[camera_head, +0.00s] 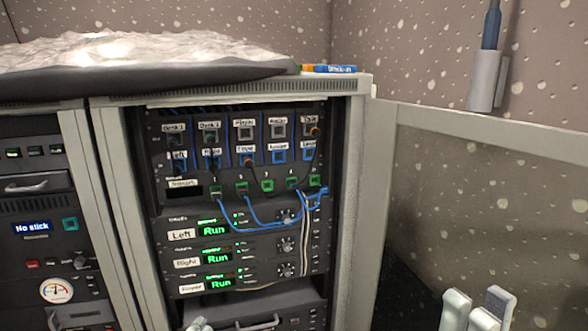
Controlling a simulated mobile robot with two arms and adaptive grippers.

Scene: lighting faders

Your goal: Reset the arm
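My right gripper (477,298) shows at the bottom right, in front of the open rack door. Its pale grey fingertips stand apart with nothing visible between them, and the rest is below the picture. A small pale piece at the bottom edge, in front of the rack, may be the tip of my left gripper (198,325). Too little of it shows to tell its opening. Neither gripper is seen touching the rack.
The open rack (362,200) holds panels with labelled sockets, blue cables (262,228) and three units reading "Run". Its door (480,128) stands open to the right. Crumpled plastic (130,48) and a blue marker (335,69) lie on top. A "No stick" panel (32,228) is at left.

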